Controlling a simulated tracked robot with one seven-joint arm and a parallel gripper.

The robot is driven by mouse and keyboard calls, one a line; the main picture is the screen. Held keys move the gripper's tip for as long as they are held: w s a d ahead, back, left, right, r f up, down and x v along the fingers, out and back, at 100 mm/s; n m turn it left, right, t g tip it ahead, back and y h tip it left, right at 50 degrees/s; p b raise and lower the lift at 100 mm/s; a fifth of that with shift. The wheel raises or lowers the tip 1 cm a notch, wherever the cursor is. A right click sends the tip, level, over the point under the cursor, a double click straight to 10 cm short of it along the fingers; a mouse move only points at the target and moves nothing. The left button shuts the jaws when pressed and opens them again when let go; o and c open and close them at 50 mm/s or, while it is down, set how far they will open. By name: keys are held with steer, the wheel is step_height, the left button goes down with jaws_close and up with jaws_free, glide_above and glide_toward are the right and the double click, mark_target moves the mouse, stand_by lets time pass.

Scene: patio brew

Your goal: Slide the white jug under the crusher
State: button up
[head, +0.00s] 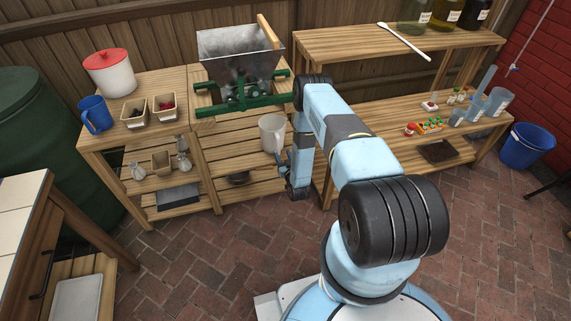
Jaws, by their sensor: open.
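The white jug (270,132) stands upright on the slatted shelf (228,157) of the wooden stand, right of the middle. The crusher (240,60) is a grey metal hopper on a green frame (246,99) with a wooden handle, mounted on top of the stand. The jug is lower than the crusher and towards its right side. My gripper (282,163) is open at the stand's right front, just below and right of the jug. My forearm hides the space right of the jug, and I cannot tell whether the fingers touch it.
The left table holds a blue mug (95,114), a red-lidded pot (109,73) and small boxes. The right bench (373,142) holds small bottles and beakers. The shelf left of the jug is clear.

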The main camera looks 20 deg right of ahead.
mark_target(279, 146)
steer(key=shift+w+a, duration=0.15)
steer(key=shift+w, duration=3.35)
jaws_close()
